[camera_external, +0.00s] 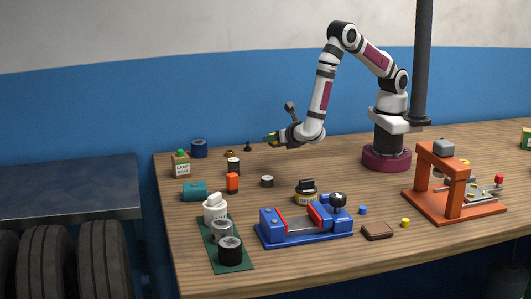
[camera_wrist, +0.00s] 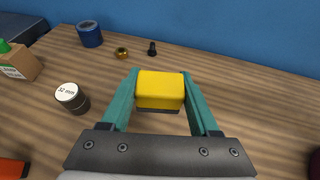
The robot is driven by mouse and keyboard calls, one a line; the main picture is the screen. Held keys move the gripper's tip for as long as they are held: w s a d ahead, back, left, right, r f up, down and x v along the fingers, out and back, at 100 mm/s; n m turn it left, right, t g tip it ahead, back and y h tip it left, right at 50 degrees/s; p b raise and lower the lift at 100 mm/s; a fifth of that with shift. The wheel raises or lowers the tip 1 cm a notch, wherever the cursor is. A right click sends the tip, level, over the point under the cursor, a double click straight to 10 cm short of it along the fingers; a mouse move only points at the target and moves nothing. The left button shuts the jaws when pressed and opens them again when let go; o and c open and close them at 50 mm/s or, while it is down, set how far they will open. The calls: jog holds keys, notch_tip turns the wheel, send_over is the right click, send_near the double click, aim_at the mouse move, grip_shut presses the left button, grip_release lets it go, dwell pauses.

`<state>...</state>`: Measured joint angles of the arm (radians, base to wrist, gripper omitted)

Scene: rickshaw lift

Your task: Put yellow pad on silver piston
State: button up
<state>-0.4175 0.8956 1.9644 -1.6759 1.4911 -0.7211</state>
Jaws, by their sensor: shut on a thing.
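My gripper (camera_external: 272,138) is shut on the yellow pad (camera_wrist: 160,90), a rounded block between its teal fingers in the wrist view. It holds the pad above the back middle of the wooden table. A silver-grey cylinder (camera_external: 221,231) stands in the middle of a green base (camera_external: 242,263) at the front left, between a white piece and a black cylinder. It looks like the silver piston, but I cannot be sure. My gripper is well behind and above it, and it is not visible in the wrist view.
A blue vise (camera_external: 330,233) stands at the front middle and an orange press (camera_external: 455,205) at the right. A 52 mm cylinder (camera_wrist: 72,98), a blue cup (camera_wrist: 89,33) and a brass nut (camera_wrist: 121,53) stand near my gripper. Other small items lie about.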

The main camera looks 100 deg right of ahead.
jog(key=w+a+r+n+t+y, duration=0.1)
jog(key=w+a+n+t+y, duration=0.15)
jog(key=w+a+t, duration=0.35)
jog(key=w+a+r+n+t+y, duration=0.1)
jog(key=w+a+n, duration=0.3)
jog(key=w, duration=0.5)
jog(key=w+a+r+n+t+y, duration=0.25)
jog(key=w+a+n+y, duration=0.2)
jog(key=a, duration=0.35)
jog(key=w+a+r+n+t+y, duration=0.2)
jog(key=w+a+r+n+y, duration=0.25)
jog(key=a, duration=0.35)
send_over(219, 223)
jog(key=shift+g+y, duration=0.25)
jog(key=shift+y, duration=0.2)
jog(key=f, duration=0.7)
jog(key=shift+d+f, duration=0.15)
jog(key=shift+d, duration=0.15)
jog(key=f, duration=0.4)
jog(key=shift+a, duration=0.35)
jog(key=shift+f, duration=0.15)
jog(key=shift+f, duration=0.1)
jog(key=o, duration=1.4)
jog(key=shift+c, duration=0.2)
